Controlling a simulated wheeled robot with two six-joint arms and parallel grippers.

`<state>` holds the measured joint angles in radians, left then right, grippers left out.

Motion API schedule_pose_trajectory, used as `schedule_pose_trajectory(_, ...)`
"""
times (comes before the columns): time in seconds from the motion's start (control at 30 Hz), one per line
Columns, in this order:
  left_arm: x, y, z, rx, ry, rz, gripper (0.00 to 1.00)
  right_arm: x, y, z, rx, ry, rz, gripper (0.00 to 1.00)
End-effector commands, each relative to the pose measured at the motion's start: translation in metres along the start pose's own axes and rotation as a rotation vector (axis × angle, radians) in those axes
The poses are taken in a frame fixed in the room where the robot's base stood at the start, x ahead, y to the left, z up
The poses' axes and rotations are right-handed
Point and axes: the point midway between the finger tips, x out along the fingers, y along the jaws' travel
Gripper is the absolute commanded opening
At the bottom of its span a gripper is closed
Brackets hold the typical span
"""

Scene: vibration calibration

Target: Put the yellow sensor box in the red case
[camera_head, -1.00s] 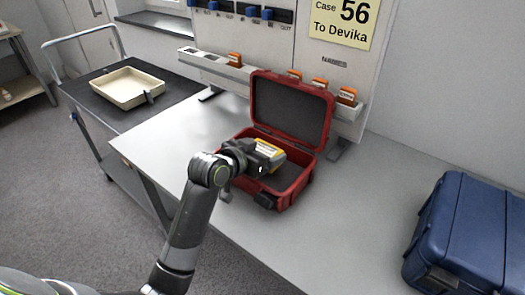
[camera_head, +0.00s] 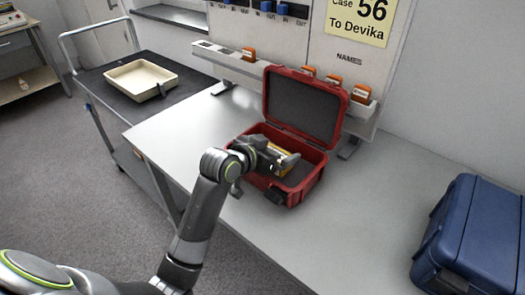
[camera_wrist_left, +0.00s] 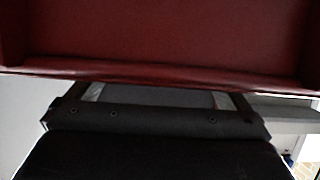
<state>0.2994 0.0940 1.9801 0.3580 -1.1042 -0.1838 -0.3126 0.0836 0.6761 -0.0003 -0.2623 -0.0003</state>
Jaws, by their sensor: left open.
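The red case (camera_head: 319,143) stands open on the table, its lid raised at the back and its inside dark. My left gripper (camera_head: 288,160) reaches into the case from the left, its fingers apart. The yellow sensor box (camera_head: 283,173) is inside the case at the gripper's fingers, mostly hidden by them. I cannot tell whether it lies flat on the case floor. In the left wrist view a red surface of the case (camera_wrist_left: 160,40) fills the top, and my dark gripper body covers the bottom. The box cannot be made out there. My right gripper is not in view.
A blue case (camera_head: 470,235) stands at the right of the grey table (camera_head: 365,215). A cart with a cream tray (camera_head: 140,84) is at the left. A rack with orange blocks (camera_head: 361,94) and a panel with a yellow sign (camera_head: 361,18) stand behind the red case.

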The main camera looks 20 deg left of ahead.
Motion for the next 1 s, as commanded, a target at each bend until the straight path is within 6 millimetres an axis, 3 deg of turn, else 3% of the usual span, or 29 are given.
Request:
schedule_pose_trajectory(0.03,-0.003,0.0,-0.008,0.002,0.004,-0.001,1.0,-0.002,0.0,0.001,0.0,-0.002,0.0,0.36)
schedule_pose_trajectory(0.6,-0.103,-0.001,-0.007,0.005,0.001,-0.002,1.0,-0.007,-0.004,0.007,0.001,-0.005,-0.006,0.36)
schedule_pose_trajectory(0.8,-0.12,-0.001,-0.006,0.002,0.001,0.0,1.0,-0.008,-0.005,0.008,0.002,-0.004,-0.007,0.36)
schedule_pose_trajectory(1.0,-0.123,0.0,-0.006,0.001,0.002,0.001,1.0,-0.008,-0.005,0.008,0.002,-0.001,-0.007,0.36)
